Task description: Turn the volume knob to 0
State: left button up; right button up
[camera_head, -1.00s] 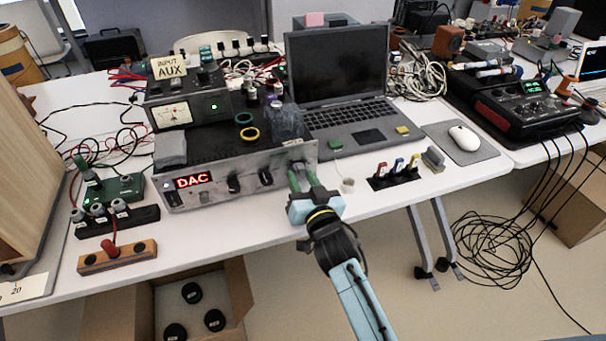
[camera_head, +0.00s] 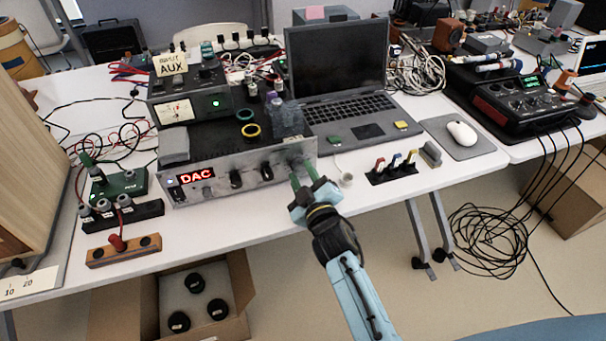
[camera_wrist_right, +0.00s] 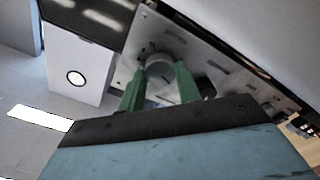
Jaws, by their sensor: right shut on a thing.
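The silver amplifier (camera_head: 215,184) with a red DAC display (camera_head: 196,176) stands at the front of the table. Dark knobs (camera_head: 236,179) sit on its front panel. My right gripper (camera_head: 303,180) is at the right end of that panel. In the right wrist view, its two green fingers (camera_wrist_right: 160,88) stand on either side of a round grey knob (camera_wrist_right: 160,68) and are shut on it. The knob's pointer and scale are too small to read. In the head view the fingers hide most of this knob. My left gripper is not in view.
A laptop (camera_head: 345,110) stands behind and right of the amplifier. A green box (camera_head: 122,187) and a wooden cabinet (camera_head: 25,180) are at the left.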

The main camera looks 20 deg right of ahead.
jog(key=n, duration=0.4)
jog(key=shift+n, duration=0.3)
jog(key=n+b, duration=0.1)
jog(key=n, duration=0.2)
jog(key=shift+n, duration=1.5)
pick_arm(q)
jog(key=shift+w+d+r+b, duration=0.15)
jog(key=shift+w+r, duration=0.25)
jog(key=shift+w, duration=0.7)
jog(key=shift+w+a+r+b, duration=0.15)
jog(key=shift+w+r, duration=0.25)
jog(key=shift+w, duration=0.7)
pick_arm(e)
jog(key=shift+n, duration=1.1)
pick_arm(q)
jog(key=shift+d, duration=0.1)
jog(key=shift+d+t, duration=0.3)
pick_arm(e)
jog(key=o, duration=1)
jog(key=shift+c, duration=0.2)
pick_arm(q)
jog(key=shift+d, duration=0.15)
